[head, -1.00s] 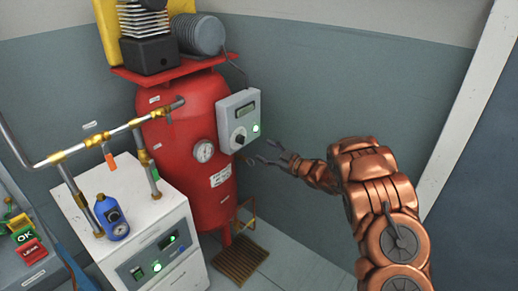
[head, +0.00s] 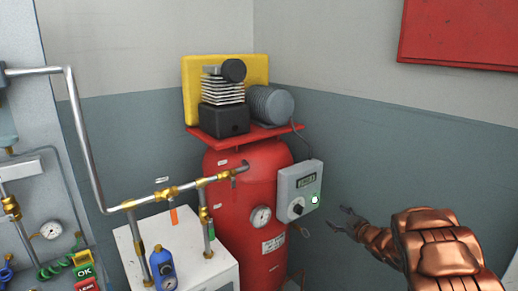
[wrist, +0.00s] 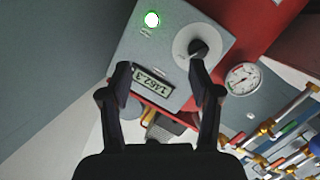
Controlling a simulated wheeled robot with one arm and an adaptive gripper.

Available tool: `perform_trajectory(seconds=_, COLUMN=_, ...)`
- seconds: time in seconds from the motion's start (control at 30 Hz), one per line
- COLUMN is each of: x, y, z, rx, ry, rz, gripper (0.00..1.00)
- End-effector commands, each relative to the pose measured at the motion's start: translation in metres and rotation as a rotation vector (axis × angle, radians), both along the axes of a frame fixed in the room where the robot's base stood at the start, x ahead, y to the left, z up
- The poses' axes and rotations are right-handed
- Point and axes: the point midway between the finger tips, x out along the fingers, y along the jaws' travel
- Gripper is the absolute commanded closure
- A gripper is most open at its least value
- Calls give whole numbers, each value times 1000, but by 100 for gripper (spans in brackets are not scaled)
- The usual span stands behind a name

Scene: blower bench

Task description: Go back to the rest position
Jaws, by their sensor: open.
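My gripper (head: 342,219) is in the head view at the right, open and empty, beside the grey control box on the red tank. The control box (head: 288,183) has a small display, a dark knob (head: 297,207) and a lit green button (head: 315,199). In the wrist view my gripper (wrist: 163,82) has its two dark fingers spread wide, with the control box (wrist: 140,45) seen beyond them. The display (wrist: 152,85) shows between the fingers, and the knob (wrist: 198,49) is above the right finger. I cannot tell the exact gap between fingers and box.
The red tank (head: 235,215) carries a compressor and a grey motor (head: 270,104). A pressure gauge (head: 260,217) is on its front. Pipes with brass fittings and a blue filter (head: 162,268) stand left, over a white cabinet (head: 205,270).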

Motion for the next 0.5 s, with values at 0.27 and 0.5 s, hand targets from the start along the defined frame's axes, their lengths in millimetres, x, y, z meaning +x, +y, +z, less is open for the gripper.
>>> perform_trajectory(seconds=0.27, x=-16, y=-47, z=58, rx=-111, ry=139, rz=-284, gripper=37)
perform_trajectory(seconds=0.5, x=-61, y=-76, z=100, rx=-137, ry=278, rz=-517, gripper=37)
